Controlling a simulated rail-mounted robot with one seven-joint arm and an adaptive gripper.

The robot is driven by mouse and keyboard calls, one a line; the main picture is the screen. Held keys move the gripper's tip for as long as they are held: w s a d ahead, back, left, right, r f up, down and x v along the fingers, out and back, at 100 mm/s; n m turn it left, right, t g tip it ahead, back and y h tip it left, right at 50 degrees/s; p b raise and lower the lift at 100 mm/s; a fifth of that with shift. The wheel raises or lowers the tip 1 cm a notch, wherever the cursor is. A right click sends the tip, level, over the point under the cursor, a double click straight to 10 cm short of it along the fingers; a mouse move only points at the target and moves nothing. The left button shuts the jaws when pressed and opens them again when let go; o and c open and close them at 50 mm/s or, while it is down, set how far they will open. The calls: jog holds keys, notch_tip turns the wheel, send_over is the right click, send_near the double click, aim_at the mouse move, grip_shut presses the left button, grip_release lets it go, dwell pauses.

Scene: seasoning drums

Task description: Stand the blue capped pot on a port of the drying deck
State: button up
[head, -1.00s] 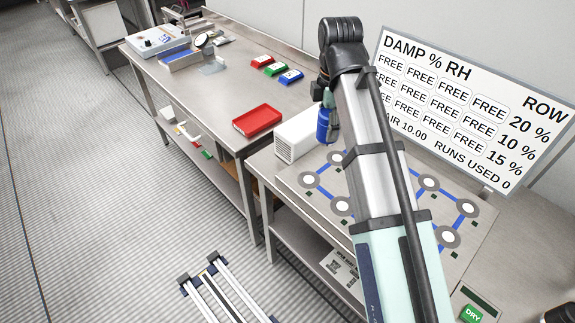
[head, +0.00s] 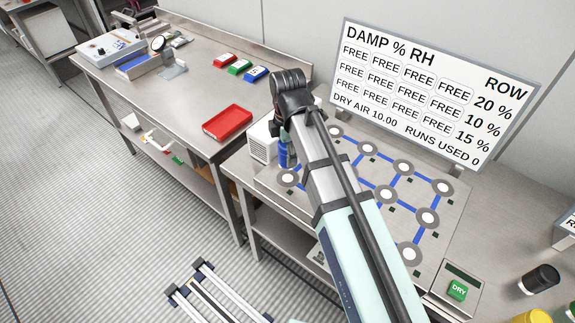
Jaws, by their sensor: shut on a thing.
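The blue pot (head: 284,154) hangs upright below the end of my arm in the head view, above the left part of the drying deck (head: 440,238). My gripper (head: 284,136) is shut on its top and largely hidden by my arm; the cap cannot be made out. The deck has several grey ring ports with white centres, joined by blue lines. The pot shows just above and behind the near-left port (head: 290,178) in the picture. Whether it touches the deck cannot be told. My arm covers the middle-left of the deck and may hide ports.
A white vented box (head: 262,143) stands at the deck's left edge. A board (head: 430,90) behind reads FREE in every cell. A green DRY button (head: 457,290) is at the front right, near a black-capped pot (head: 540,279). A red tray (head: 228,122) lies on the left bench.

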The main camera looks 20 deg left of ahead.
jog(key=shift+f+p, duration=0.7)
jog(key=shift+f, duration=2.9)
jog(key=shift+f, duration=0.15)
jog(key=o, duration=1.3)
notch_tip(320, 180, up, 12)
jog(key=b, duration=0.2)
jog(key=shift+r+b, duration=0.2)
jog(key=shift+b, duration=0.15)
